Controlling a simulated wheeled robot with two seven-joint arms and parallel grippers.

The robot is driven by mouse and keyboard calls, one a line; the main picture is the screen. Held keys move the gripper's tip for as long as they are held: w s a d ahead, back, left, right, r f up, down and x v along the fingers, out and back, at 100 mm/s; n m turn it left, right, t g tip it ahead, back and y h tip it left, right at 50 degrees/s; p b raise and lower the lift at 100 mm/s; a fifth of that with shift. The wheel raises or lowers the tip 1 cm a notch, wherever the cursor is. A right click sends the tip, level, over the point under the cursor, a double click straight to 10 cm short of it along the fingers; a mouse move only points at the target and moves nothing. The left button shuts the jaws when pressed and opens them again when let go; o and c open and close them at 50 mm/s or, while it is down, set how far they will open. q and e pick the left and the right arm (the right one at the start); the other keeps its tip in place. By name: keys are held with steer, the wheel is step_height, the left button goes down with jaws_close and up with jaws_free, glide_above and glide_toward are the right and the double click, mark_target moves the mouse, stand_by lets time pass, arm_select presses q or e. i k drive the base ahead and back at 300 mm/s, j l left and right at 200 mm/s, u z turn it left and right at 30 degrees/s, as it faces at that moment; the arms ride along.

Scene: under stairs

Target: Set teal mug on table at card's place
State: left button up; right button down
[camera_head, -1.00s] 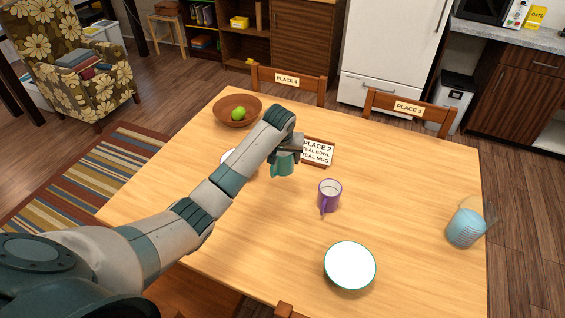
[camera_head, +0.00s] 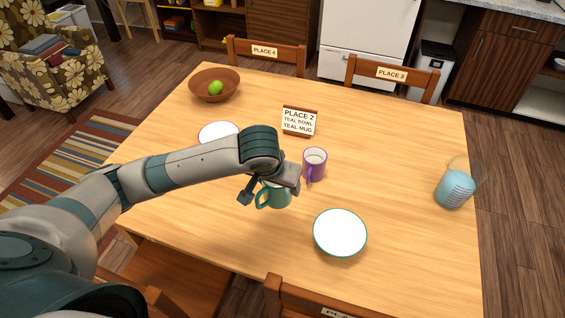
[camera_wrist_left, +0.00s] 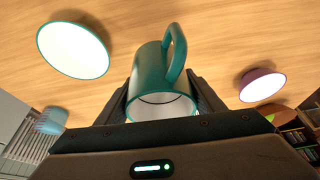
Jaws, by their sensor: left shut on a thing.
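The teal mug (camera_head: 277,196) is in my left gripper (camera_head: 270,186), in the head view left of the teal-rimmed bowl. In the left wrist view the mug (camera_wrist_left: 160,84) sits between the two fingers of the gripper (camera_wrist_left: 163,100), its handle towards the top. I cannot tell its exact height over the table (camera_head: 400,150). The card (camera_head: 299,121), reading "PLACE 2, TEAL BOWL, TEAL MUG", stands on the table behind the purple mug. A white bowl with a teal rim (camera_head: 340,233) is on the table right of my gripper; it also shows in the left wrist view (camera_wrist_left: 74,50). My right gripper is not in view.
A purple mug (camera_head: 314,166) stands close behind my gripper. A white dish (camera_head: 219,132) is partly hidden by my arm. A brown bowl (camera_head: 203,88) with green fruit, a blue-filled jug (camera_head: 455,189) and chairs (camera_head: 392,77) stand around. The table's right middle is clear.

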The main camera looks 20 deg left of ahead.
mark_target(401, 256)
steer(key=l, duration=0.65)
steer(key=k+l+u, duration=0.1)
steer(key=l, duration=0.6)
steer(key=k+l, duration=0.1)
steer(key=l, duration=0.55)
steer(key=l+u, duration=0.1)
steer(key=l, duration=0.6)
steer(key=k+l, duration=0.15)
steer(key=l, duration=0.5)
steer(key=u, duration=0.05)
